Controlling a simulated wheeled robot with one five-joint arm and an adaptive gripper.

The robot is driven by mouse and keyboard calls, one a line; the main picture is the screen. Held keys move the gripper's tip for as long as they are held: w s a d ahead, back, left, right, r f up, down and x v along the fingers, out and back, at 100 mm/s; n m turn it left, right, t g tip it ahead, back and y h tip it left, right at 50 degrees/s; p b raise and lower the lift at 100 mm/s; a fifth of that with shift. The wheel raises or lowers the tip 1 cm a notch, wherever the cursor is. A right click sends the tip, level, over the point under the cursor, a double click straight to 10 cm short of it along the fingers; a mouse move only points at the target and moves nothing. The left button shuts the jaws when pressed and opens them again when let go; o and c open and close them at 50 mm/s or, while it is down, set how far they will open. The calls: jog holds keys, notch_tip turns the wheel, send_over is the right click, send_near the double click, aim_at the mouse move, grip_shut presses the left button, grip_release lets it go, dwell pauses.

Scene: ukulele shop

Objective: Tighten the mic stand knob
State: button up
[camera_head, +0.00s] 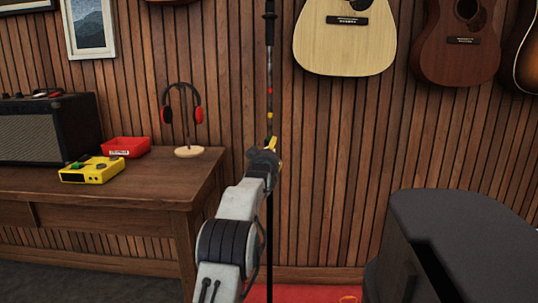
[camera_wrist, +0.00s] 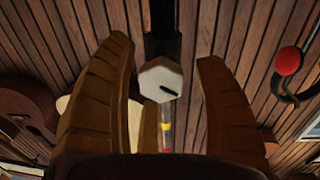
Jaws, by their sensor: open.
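The mic stand (camera_head: 270,62) is a thin dark upright pole in front of the wood-panelled wall, with coloured bands partway up. In the wrist view its dark collar and banded pole (camera_wrist: 166,127) run between my fingers. The knob (camera_wrist: 160,79) is a pale hexagon with a dark pointer mark, facing the wrist camera. My gripper (camera_wrist: 163,58) is open, with one yellow-brown finger on each side of the knob and visible gaps. In the head view my gripper (camera_head: 267,157) is at the pole, and the knob is hidden behind it.
A black case-like object (camera_head: 470,225) stands at right. Guitars (camera_head: 344,42) hang on the wall.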

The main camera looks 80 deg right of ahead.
jog(key=shift+c, duration=0.3)
jog(key=c, duration=1.1)
jog(key=shift+r, duration=0.1)
jog(key=shift+m, duration=0.3)
jog(key=m+p, duration=0.1)
jog(key=m, duration=0.1)
jog(key=shift+r+m+p, duration=0.1)
jog(key=shift+m+p, duration=0.2)
jog(key=shift+p, duration=0.1)
jog(key=shift+c, duration=0.2)
jog(key=shift+m+y+p, duration=0.3)
jog(key=shift+m+p, duration=0.2)
jog(key=shift+m, duration=1.5)
jog(key=shift+w, duration=0.1)
